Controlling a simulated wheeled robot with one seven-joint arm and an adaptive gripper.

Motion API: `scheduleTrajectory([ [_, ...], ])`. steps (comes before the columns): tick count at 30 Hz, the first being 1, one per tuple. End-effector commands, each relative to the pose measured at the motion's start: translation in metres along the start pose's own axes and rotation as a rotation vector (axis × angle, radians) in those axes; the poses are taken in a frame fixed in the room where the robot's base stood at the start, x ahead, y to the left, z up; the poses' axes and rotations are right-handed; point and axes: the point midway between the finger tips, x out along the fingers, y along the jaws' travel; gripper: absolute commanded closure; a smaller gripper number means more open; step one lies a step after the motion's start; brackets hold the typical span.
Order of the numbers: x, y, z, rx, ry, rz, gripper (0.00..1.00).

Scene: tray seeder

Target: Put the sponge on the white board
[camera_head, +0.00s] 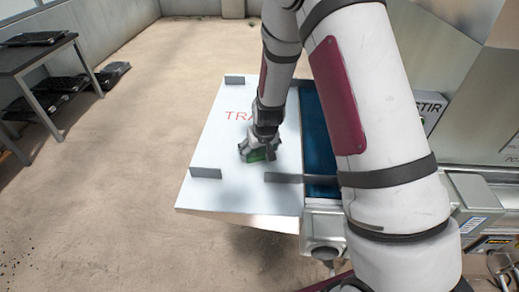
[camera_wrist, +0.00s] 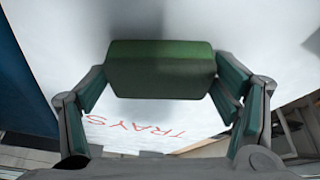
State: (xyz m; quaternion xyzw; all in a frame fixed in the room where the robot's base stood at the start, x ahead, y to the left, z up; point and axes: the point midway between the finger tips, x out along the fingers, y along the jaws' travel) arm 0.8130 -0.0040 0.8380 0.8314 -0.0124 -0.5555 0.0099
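The white board (camera_head: 215,130), with red "TRAYS" lettering, lies flat in the head view and fills much of the wrist view (camera_wrist: 60,25). The sponge is a dark green block (camera_wrist: 160,68) between my fingertips in the wrist view. Only a small green part of it (camera_head: 257,155) shows in the head view, under my gripper. My gripper (camera_head: 262,152) points down over the middle of the board. Its two fingers meet the sponge's left and right ends, so it looks shut on the sponge. Whether the sponge touches the board I cannot tell.
Short grey upright tabs (camera_head: 206,173) stand on the board's edges. A blue belt (camera_head: 318,130) runs along the board's right side, partly hidden by my arm. Machinery stands further right. A dark table (camera_head: 40,55) with black trays is at far left, with open floor between.

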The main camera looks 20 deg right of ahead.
Motion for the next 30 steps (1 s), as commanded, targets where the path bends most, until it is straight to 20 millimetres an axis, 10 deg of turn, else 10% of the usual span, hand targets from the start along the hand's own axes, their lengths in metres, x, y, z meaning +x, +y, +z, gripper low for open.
scheduleTrajectory([
  [16,-0.011,0.000,-0.002,0.000,0.002,0.000,0.02],
  [30,-0.099,0.000,-0.002,0.000,0.003,-0.001,0.02],
])
